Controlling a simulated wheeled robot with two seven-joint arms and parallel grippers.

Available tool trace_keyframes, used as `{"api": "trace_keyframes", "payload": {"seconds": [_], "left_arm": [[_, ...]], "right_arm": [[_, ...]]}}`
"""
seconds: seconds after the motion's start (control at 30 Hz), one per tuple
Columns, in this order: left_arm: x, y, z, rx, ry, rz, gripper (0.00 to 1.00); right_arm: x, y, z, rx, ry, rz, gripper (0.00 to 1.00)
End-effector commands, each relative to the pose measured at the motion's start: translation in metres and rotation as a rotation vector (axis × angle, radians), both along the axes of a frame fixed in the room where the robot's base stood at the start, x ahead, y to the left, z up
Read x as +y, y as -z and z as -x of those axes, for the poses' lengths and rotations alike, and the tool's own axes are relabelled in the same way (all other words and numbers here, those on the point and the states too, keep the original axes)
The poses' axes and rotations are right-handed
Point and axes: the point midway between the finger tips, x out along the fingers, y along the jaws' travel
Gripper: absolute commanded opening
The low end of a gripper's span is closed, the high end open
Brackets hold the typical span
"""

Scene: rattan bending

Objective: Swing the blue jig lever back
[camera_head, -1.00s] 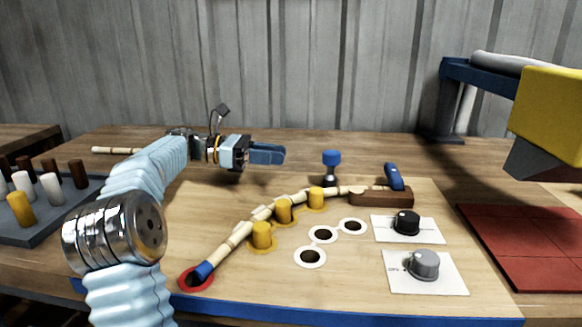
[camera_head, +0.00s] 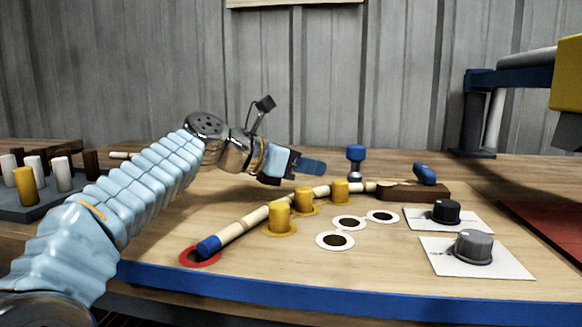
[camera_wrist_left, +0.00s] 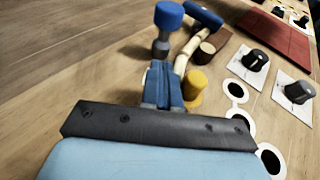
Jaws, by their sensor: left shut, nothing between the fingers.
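An upright post with a blue knob (camera_head: 356,153) stands on the board behind the bent rattan; it also shows in the wrist view (camera_wrist_left: 168,17). A blue handle (camera_head: 425,174) sits on a brown block (camera_head: 415,193) at the rattan's far right end. I cannot tell for sure which one is the lever. The rattan (camera_head: 243,223) runs behind yellow pegs (camera_head: 304,200), its blue-tipped end at a red ring (camera_head: 200,256). My left gripper (camera_head: 312,167), also in the wrist view (camera_wrist_left: 163,84), is shut and empty, above the board left of the knobbed post. My right gripper is out of view.
Two dials, black (camera_head: 446,211) and grey (camera_head: 473,247), sit on white plates at right. White-ringed holes (camera_head: 335,240) lie before the pegs. A grey tray (camera_head: 40,205) of pegs is at left. A blue stand (camera_head: 480,110) and red mat (camera_head: 553,225) are at right.

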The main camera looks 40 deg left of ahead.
Motion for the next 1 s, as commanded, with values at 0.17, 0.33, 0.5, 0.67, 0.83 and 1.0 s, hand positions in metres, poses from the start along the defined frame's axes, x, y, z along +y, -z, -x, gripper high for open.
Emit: {"api": "trace_keyframes", "payload": {"seconds": [0.17,0.33,0.5,0.67,0.83,1.0], "left_arm": [[-0.015,0.007,-0.031,0.001,0.002,-0.001,0.00],[-0.024,0.007,-0.049,0.001,0.002,0.000,0.00],[-0.028,0.007,-0.055,0.000,0.001,-0.001,0.00],[-0.028,0.007,-0.056,0.000,0.001,-0.001,0.00],[-0.028,0.006,-0.056,0.001,0.004,0.000,0.00],[-0.039,0.000,-0.070,0.005,0.080,0.002,0.00]], "right_arm": [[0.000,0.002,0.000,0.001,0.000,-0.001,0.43],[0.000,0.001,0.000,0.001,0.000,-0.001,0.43],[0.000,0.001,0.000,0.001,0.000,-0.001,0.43],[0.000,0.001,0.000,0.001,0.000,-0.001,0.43],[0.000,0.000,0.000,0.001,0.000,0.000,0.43],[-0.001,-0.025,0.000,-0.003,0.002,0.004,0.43]]}}
